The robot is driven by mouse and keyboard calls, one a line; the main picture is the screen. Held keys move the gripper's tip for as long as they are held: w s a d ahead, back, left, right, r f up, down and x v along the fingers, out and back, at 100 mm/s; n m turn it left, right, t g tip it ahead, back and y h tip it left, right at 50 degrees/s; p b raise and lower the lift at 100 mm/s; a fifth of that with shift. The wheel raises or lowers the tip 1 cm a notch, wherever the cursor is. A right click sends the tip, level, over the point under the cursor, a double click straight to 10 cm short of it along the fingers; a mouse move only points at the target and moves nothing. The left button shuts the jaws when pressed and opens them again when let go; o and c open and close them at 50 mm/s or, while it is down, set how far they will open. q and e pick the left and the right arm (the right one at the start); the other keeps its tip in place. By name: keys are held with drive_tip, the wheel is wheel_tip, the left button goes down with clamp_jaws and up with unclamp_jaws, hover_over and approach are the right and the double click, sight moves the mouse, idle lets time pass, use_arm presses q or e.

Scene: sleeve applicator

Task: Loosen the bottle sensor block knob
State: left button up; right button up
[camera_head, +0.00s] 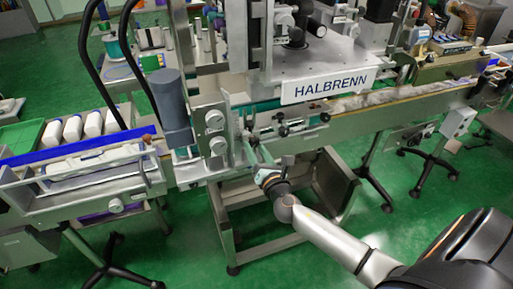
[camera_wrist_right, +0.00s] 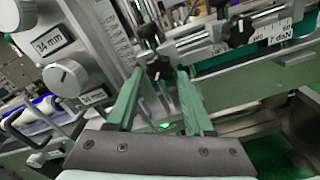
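My right gripper (camera_head: 257,152) reaches up to the front of the labelling machine from the lower right. In the right wrist view its two green fingers (camera_wrist_right: 161,80) stand apart. Another black knob (camera_wrist_right: 241,28) sits to the right on a rail. My left gripper is not in view.
A metal plate with grey dials (camera_head: 214,119) stands just left of the gripper; the right wrist view shows a dial (camera_wrist_right: 65,78) and a "34 mm" label (camera_wrist_right: 53,42). The conveyor (camera_head: 385,97) runs behind. White bottles (camera_head: 73,128) lie at the left.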

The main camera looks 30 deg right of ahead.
drive_tip(key=shift+o, duration=1.3)
drive_tip(key=shift+r, duration=0.25)
drive_tip(key=b+v, duration=0.1)
drive_tip(key=v, duration=1.1)
drive_tip(key=shift+s+b, duration=0.2)
drive_tip(key=shift+b, duration=0.15)
drive_tip(key=shift+f, duration=0.1)
drive_tip(key=s+a+f+m+g+y, duration=0.3)
drive_tip(key=s+a+f+m, duration=0.4)
drive_tip(key=f+m, duration=0.3)
drive_tip(key=s+a+f+m+g+y, duration=0.3)
drive_tip(key=s+a+f+m+g, duration=0.2)
drive_tip(key=f+m, duration=0.6)
drive_tip(key=s+a+m, duration=0.2)
drive_tip(key=m, duration=0.3)
drive_tip(key=shift+a+f, duration=0.15)
drive_tip(key=shift+f, duration=0.1)
